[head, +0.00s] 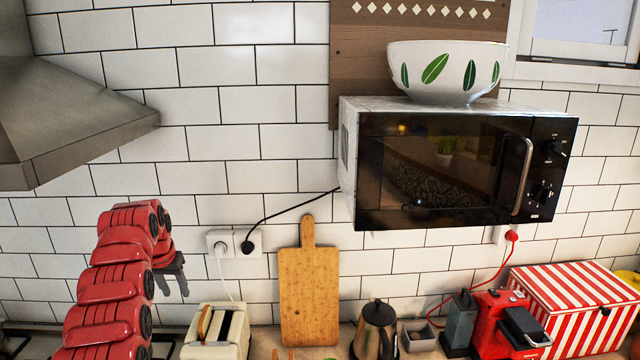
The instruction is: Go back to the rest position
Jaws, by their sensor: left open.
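My red left arm rises from the lower left in the head view. Its dark left gripper (174,284) is small in the picture and points down, with its fingers apart and nothing seen between them. It shows in front of the white tiled wall, left of the wall outlet (220,242) and above and left of the cream toaster (217,331). It appears clear of both. My right gripper is not in view.
A metal range hood (75,120) overhangs the upper left. A microwave (440,170) carries a leaf-patterned bowl (447,70). A cutting board (309,295), kettle (375,330), red coffee machine (495,325) and striped box (577,308) line the counter. The wall between hood and microwave is bare.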

